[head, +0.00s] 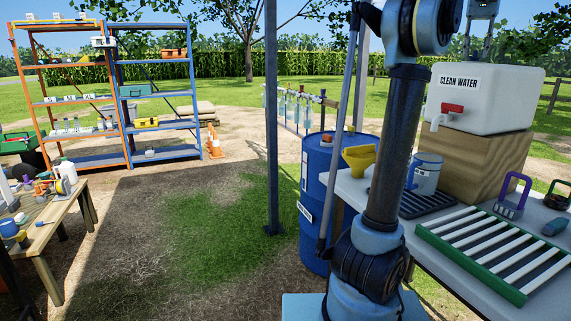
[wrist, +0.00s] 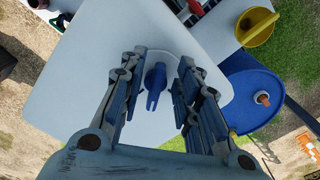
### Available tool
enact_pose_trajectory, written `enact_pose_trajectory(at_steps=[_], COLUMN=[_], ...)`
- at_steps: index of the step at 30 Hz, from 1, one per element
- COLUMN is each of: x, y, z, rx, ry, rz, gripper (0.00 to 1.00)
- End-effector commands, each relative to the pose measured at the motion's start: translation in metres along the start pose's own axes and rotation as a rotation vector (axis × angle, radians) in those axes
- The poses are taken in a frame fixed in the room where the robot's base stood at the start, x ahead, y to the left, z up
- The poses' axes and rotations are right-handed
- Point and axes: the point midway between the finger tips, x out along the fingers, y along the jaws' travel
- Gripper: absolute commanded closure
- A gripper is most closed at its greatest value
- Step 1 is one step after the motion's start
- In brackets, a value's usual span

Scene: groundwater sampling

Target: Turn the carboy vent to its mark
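The white carboy (head: 487,98), labelled CLEAN WATER with a red tap, stands on a wooden block at the right of the head view. In the wrist view I look down on the carboy's white top (wrist: 90,65). The blue vent (wrist: 155,83) sits there on a pale round base, its slotted end toward the bottom of the picture. My gripper (wrist: 157,80) is open, with one finger on each side of the vent and a visible gap to both. In the head view my gripper (head: 480,47) points down at the carboy top. I cannot make out the vent's mark.
A blue drum (head: 316,205) and a yellow funnel (head: 358,158) are left of the carboy. A green-framed rack (head: 470,262) and a purple-handled padlock-like item (head: 510,203) lie on the table in front. Shelves (head: 105,95) stand far left.

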Motion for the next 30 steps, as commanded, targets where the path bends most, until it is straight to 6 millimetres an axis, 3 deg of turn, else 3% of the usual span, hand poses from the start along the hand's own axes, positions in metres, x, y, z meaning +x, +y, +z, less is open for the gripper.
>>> enact_pose_trajectory(at_steps=[1, 3, 11, 24, 30], x=[0.0000, -0.0001, -0.0001, -0.0003, -0.0003], y=[0.0000, 0.0000, -0.0009, -0.0078, -0.0093], z=[0.0000, -0.0001, -0.0003, -0.0024, -0.0028], rx=[0.000, 0.000, 0.020, 0.415, 0.499], ry=[0.000, 0.000, 0.000, 0.001, 0.001], rz=[0.000, 0.000, -0.001, -0.002, -0.002], gripper=[0.87, 1.00, 1.00, 1.00, 1.00])
